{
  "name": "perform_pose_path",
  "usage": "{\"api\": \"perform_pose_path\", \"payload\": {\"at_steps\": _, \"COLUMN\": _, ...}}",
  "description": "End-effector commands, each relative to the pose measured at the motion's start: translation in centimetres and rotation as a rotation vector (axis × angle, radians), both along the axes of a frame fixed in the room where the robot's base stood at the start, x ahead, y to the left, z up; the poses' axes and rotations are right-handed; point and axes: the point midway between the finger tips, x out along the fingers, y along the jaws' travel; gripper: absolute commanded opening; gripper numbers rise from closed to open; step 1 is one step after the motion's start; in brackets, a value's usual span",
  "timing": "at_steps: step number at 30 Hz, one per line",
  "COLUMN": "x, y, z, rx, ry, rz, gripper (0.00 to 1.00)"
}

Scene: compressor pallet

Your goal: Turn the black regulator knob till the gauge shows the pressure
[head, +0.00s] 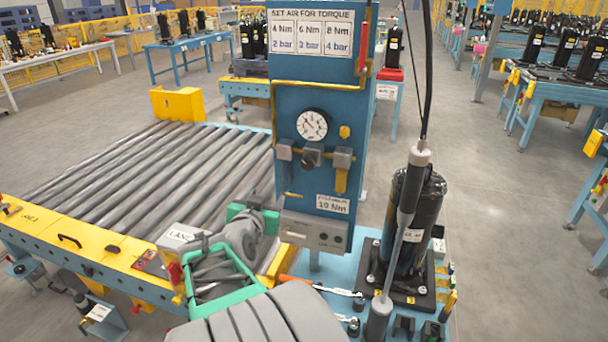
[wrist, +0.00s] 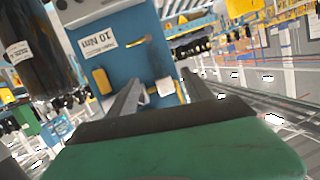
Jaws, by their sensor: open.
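The black regulator knob (head: 311,157) sits on the blue panel, below the round white gauge (head: 312,125) and between two grey fittings. The gauge's needle and scale are too small to read surely. A sign (head: 311,33) above pairs 4 Nm with 2 bar, 6 Nm with 3 bar and 8 Nm with 4 bar. My gripper (head: 257,215) is below and left of the knob, apart from it. In the wrist view my gripper (wrist: 163,78) is open, with its two dark fingers apart towards the blue panel (wrist: 120,62). I cannot make out the knob there.
A 10 Nm label (head: 332,204) is on the lower panel. A black cylinder (head: 417,220) and a hanging tool (head: 412,185) stand close at the right. A roller conveyor (head: 150,175) lies left. A yellow lever (head: 341,180) hangs right of the knob. Space before the knob looks clear.

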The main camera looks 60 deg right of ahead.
Motion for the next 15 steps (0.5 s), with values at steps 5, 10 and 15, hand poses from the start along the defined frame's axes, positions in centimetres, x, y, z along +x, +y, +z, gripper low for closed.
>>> {"api": "perform_pose_path", "payload": {"at_steps": 5, "x": -6.0, "y": -5.1, "z": 3.0, "rx": -0.225, "ry": -0.08, "rz": -0.144, "gripper": 0.59}}
{"api": "perform_pose_path", "payload": {"at_steps": 10, "x": -6.2, "y": -7.3, "z": 3.8, "rx": -0.249, "ry": -0.087, "rz": -0.155, "gripper": 0.59}}
{"api": "perform_pose_path", "payload": {"at_steps": 15, "x": -5.6, "y": -10.6, "z": 3.7, "rx": -0.247, "ry": -0.086, "rz": -0.154, "gripper": 0.59}}
